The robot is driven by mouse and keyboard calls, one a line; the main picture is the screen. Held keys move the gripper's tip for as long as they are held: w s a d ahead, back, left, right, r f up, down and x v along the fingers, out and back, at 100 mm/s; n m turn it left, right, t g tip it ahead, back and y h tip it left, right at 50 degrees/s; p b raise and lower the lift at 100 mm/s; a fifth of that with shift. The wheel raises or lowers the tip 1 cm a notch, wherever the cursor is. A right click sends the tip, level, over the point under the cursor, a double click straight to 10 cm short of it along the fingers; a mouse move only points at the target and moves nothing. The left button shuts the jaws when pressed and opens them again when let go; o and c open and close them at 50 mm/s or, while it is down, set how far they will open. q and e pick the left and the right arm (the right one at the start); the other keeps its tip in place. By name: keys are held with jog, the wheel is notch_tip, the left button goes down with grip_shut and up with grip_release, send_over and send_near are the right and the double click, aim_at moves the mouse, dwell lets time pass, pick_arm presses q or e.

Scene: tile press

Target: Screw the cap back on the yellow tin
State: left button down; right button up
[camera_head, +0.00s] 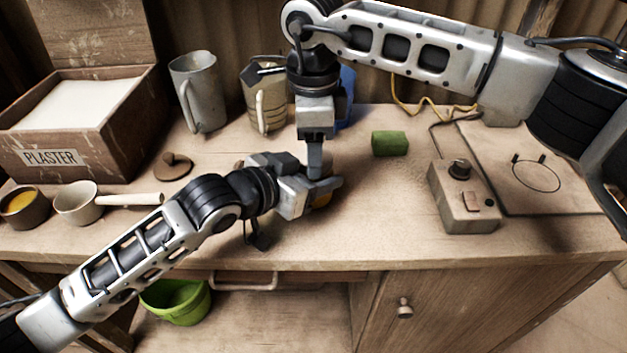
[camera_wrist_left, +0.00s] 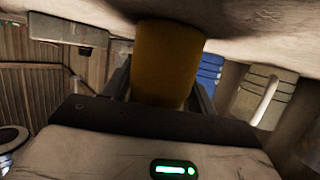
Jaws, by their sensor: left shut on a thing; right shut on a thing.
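The yellow tin (camera_head: 322,200) shows only as a small patch, mostly covered by my left gripper. The left wrist view shows its side (camera_wrist_left: 165,62) between the two fingers. My left gripper (camera_head: 318,190) is shut around the tin, low over the workbench. My right gripper (camera_head: 316,172) points straight down from above, its fingers shut right over the tin. The cap is hidden there; the right fingers appear to hold it, and I cannot see how it sits on the tin.
Behind stand a grey pitcher (camera_head: 200,92), a beige jug (camera_head: 263,98) and a blue item (camera_head: 346,95). A round wooden lid (camera_head: 173,168), ladle (camera_head: 80,203) and plaster box (camera_head: 100,150) are left.

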jog(key=o, duration=1.1)
jog(key=shift+r, duration=2.25)
jog(key=shift+c, duration=0.5)
